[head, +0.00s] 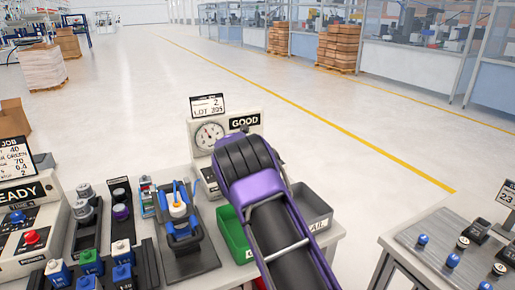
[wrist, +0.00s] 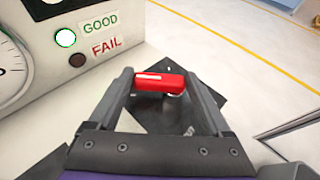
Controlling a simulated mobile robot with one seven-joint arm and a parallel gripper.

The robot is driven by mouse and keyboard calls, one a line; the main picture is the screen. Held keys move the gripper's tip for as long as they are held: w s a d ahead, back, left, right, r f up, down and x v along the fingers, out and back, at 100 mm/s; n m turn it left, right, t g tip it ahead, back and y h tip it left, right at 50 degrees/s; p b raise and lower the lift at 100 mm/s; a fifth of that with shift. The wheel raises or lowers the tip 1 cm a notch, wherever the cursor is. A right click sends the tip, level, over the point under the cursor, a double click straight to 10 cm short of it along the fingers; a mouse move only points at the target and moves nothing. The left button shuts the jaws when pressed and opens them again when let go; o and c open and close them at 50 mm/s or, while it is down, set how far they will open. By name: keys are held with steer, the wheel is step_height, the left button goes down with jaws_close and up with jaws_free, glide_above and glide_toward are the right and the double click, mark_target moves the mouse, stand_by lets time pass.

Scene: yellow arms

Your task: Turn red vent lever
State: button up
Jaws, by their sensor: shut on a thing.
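The red vent lever (wrist: 160,83) shows in the wrist view as a short red bar with a pale mark, lying crosswise between my fingertips. My gripper (wrist: 159,87) is shut on it, one finger at each end of the bar. The dark base under the lever is partly covered by the lever and fingers. In the head view my purple arm hides the lever and my fingertips. The white tester box (head: 205,138) with a round dial and a GOOD sign stands behind my arm; its face also shows in the wrist view (wrist: 104,72).
In the wrist view the GOOD lamp (wrist: 66,38) glows green and the FAIL lamp (wrist: 78,60) is dark. A green bin (head: 232,240) and a grey bin (head: 316,208) flank my arm. Another table (head: 420,215) is at right.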

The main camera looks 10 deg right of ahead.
steer(key=shift+w+r+m+g+h+p, duration=0.2)
steer(key=shift+r+m+g+h+p, duration=0.25)
steer(key=shift+p, duration=0.6)
steer(key=shift+w+f+m+g+h, duration=0.15)
steer(key=shift+f+m+g+h, duration=0.2)
steer(key=shift+m+h, duration=0.3)
steer(key=shift+w+r+m+g+h+b, duration=0.1)
steer(key=shift+w+m+g+h+b, duration=0.05)
steer(key=shift+m+g+h+b, duration=0.45)
steer(key=shift+m, duration=0.3)
steer(key=o, duration=1.2)
steer(key=shift+c, duration=0.2)
steer(key=v, duration=1.7)
steer(key=shift+a, duration=0.2)
steer(key=shift+c, duration=0.2)
